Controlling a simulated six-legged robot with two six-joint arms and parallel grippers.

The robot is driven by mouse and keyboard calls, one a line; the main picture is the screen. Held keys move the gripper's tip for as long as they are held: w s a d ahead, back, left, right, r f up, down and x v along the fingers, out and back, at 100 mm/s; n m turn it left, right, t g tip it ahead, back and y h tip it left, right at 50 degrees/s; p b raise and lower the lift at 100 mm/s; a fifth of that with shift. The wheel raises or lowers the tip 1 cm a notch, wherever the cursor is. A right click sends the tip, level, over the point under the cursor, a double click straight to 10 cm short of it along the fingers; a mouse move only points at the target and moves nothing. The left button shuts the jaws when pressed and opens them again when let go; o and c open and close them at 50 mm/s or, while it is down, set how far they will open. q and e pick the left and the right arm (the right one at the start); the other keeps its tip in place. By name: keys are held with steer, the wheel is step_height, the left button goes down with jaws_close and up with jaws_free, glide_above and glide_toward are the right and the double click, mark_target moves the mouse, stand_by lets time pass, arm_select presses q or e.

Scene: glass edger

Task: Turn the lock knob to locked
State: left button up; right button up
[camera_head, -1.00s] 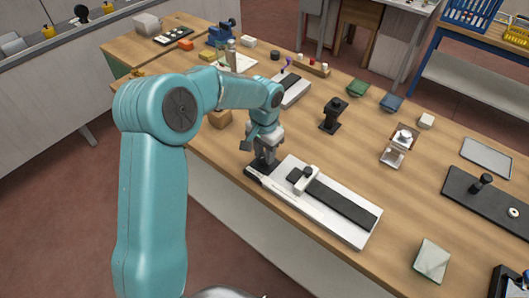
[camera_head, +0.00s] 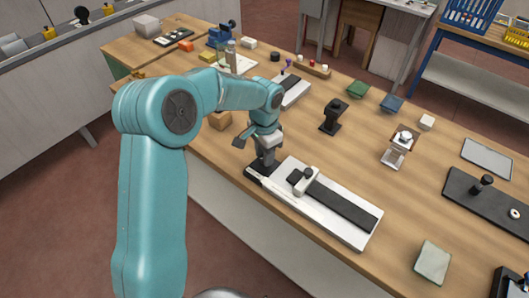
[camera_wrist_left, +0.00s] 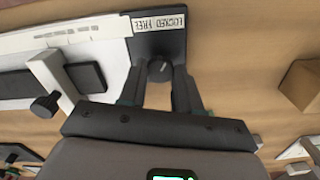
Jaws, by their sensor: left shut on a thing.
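The glass edger (camera_head: 325,208) is a long white bed with a black strip and a dark block at its left end. The dark block (camera_wrist_left: 157,40) carries a white label (camera_wrist_left: 159,23) reading LOCKED and FREE. The round dark lock knob (camera_wrist_left: 160,70) stands on this block, between the fingertips in the left wrist view. My left gripper (camera_head: 264,166) points down over the block and is shut on the knob. The gripper hides the knob in the head view. Which label word the knob points to cannot be told. My right gripper is not in view.
A white slider with a black knob (camera_head: 308,172) sits on the bed close to my left gripper. A wooden block (camera_wrist_left: 304,86) lies on the other side. A black stand (camera_head: 333,117) and a pale green block (camera_head: 433,262) are farther off on the bench.

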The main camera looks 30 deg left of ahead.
arm_select(q)
steer(key=o, duration=1.1)
steer(key=shift+c, duration=0.2)
step_height(320, 180, up, 16)
steer(key=shift+r+b, duration=0.2)
steer(key=shift+b, duration=0.1)
